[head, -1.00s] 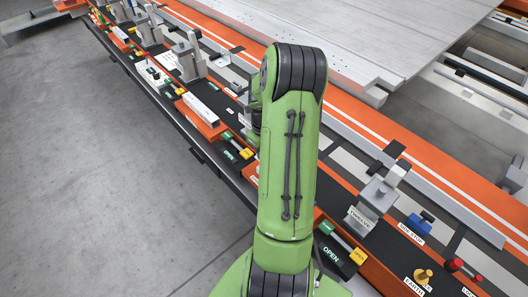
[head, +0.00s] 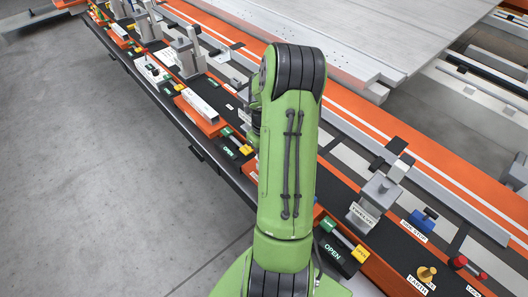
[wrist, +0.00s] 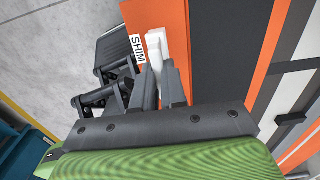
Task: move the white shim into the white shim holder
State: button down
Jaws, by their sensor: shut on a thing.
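In the wrist view my gripper (wrist: 160,82) is shut on the white shim (wrist: 155,48), a narrow white piece that sticks out beyond the dark fingers. The shim is over an orange surface (wrist: 140,20), beside a label reading SHIM. I cannot tell whether it touches anything below. In the head view my gripper and the shim are hidden behind my green arm. I cannot make out the white shim holder for certain in either view.
In the head view a long white block (head: 201,104) sits on an orange base on the rail. A grey clamp (head: 378,192) and a blue side stop (head: 425,218) stand right of my arm. A large metal panel (head: 330,40) lies behind. Grey floor (head: 100,190) is clear at left.

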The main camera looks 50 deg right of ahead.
jog(key=shift+f+b, duration=0.65)
jog(key=shift+f, duration=0.25)
jog(key=c, duration=1.1)
grip_release()
jog(key=shift+r, duration=0.1)
jog(key=shift+r, duration=0.1)
notch_tip(320, 180, up, 16)
jog(key=p, duration=0.3)
jog(key=shift+f, duration=0.25)
